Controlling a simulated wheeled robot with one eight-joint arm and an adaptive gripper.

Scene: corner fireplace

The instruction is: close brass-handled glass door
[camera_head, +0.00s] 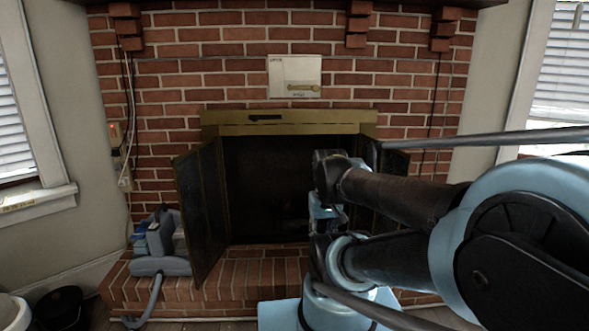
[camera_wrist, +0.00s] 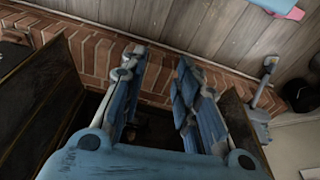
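The fireplace has two dark glass doors, both standing open. The left door (camera_head: 201,208) is swung outward and plainly visible. The right door (camera_head: 394,164) is mostly hidden behind my arm. I cannot make out a brass handle on either. In the wrist view, which looks turned around, one dark door panel (camera_wrist: 240,128) stands at the right and another (camera_wrist: 38,105) at the left. My gripper (camera_wrist: 158,62) is open and empty between the two panels, touching neither as far as I can see. In the head view my arm largely hides it in front of the opening.
A brass frame (camera_head: 290,129) surrounds the dark firebox. The raised brick hearth (camera_head: 255,275) lies below. A grey vacuum-like appliance (camera_head: 160,262) with a hose sits left of the left door. A black bin (camera_head: 60,308) stands at the lower left.

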